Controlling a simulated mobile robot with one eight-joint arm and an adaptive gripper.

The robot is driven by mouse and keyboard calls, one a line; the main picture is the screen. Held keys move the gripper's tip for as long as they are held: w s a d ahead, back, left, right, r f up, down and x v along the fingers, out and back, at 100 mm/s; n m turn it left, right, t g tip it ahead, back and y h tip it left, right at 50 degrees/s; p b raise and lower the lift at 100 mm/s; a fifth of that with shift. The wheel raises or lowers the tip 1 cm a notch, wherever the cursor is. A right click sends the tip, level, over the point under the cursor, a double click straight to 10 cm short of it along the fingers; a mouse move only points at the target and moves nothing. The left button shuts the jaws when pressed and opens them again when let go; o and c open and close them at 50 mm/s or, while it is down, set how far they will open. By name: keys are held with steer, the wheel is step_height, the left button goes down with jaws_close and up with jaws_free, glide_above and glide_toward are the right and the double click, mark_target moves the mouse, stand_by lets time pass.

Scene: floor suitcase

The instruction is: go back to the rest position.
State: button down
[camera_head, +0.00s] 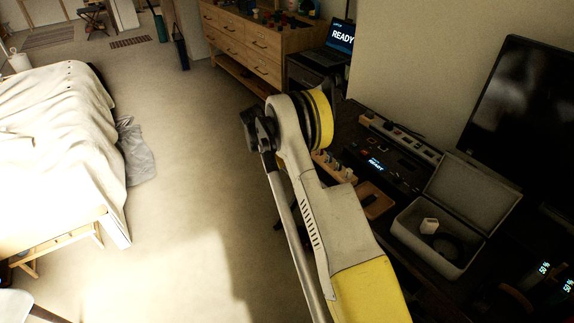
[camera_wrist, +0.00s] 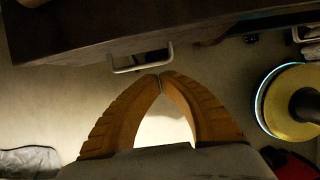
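My gripper (camera_wrist: 161,80) shows in the wrist view with two curved orange-brown ridged fingers. Their tips meet, with nothing visible between them. Pale floor shows through the gap enclosed below the tips. In the wrist view the gripper is close to the edge of a dark piece of furniture (camera_wrist: 95,38) with a light handle (camera_wrist: 141,62) just beyond the fingertips. In the head view my arm rises through the middle, and the gripper cannot be made out there.
A dark desk on the right holds an open pale box (camera_head: 412,238), a control panel (camera_head: 375,163) and a monitor (camera_head: 525,115). A wooden dresser (camera_head: 240,45) and a laptop (camera_head: 341,40) stand behind. A bed (camera_head: 55,130) is at left. Floor (camera_head: 185,170) between is mostly clear.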

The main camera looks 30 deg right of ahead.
steer(key=p+v, duration=0.1)
steer(key=v, duration=0.4)
steer(key=shift+a+r+p, duration=0.15)
steer(key=shift+r+p, duration=0.15)
steer(key=shift+r, duration=0.05)
